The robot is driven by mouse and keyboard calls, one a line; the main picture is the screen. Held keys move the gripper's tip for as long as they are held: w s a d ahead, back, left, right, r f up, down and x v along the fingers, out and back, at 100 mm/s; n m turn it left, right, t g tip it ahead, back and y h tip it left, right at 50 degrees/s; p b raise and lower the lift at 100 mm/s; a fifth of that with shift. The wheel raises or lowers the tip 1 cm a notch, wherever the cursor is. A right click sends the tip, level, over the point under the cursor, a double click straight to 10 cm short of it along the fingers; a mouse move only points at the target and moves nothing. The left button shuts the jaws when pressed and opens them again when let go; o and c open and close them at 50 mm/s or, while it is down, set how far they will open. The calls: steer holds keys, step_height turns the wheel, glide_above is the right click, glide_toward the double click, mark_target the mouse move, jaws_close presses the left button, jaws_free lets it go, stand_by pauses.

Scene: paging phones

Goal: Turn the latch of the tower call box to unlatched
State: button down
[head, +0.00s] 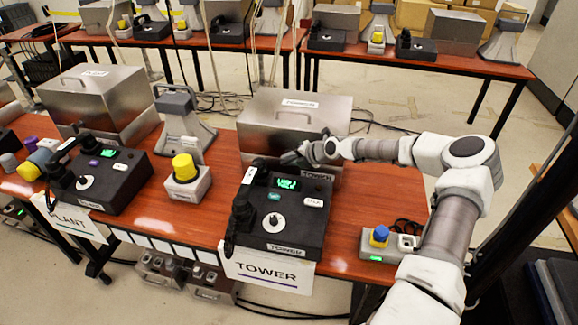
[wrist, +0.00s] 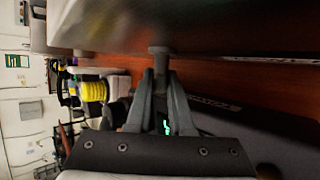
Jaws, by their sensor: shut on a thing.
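The tower call box (head: 285,125) is a brushed metal box with a lid handle and a label on top, behind the black tower phone console (head: 290,215). My gripper (head: 293,157) reaches in from the right, low at its front face. In the wrist view the box's metal face (wrist: 190,22) fills the top. A short grey latch knob (wrist: 158,52) sticks out from it. My gripper's fingers (wrist: 160,82) are shut on this latch. In the head view the gripper hides the latch, and I cannot tell its turn angle.
The console stands close in front of the box, with a handset (head: 240,212) on its left. A yellow-capped button unit (head: 187,180) stands to the left. A blue-knobbed unit (head: 380,238) sits at the right, near my arm. The plant metal box (head: 95,100) stands further left.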

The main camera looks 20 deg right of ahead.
steer(key=shift+s+f+m+t+y+b, duration=0.1)
steer(key=shift+f+m+t+y+b, duration=0.4)
steer(key=shift+b, duration=2.6)
steer(key=shift+f+t+y+b, duration=0.15)
steer(key=shift+t+y+b, duration=0.65)
steer(key=shift+b, duration=2.25)
steer(key=b, duration=0.3)
steer(key=shift+r+t+y+b, duration=0.1)
steer(key=shift+t+y+b, duration=0.2)
steer(key=shift+t+y, duration=0.1)
steer(key=shift+r+b, duration=0.2)
steer(key=shift+b, duration=0.35)
steer(key=c, duration=0.8)
jaws_free()
steer(key=shift+s+d+m, duration=0.1)
steer(key=shift+m, duration=0.2)
steer(key=shift+s+d+r, duration=0.15)
steer(key=shift+s+d, duration=0.05)
steer(key=shift+s, duration=0.05)
steer(key=v, duration=1.6)
steer(key=shift+s+p, duration=0.3)
steer(key=shift+p, duration=0.15)
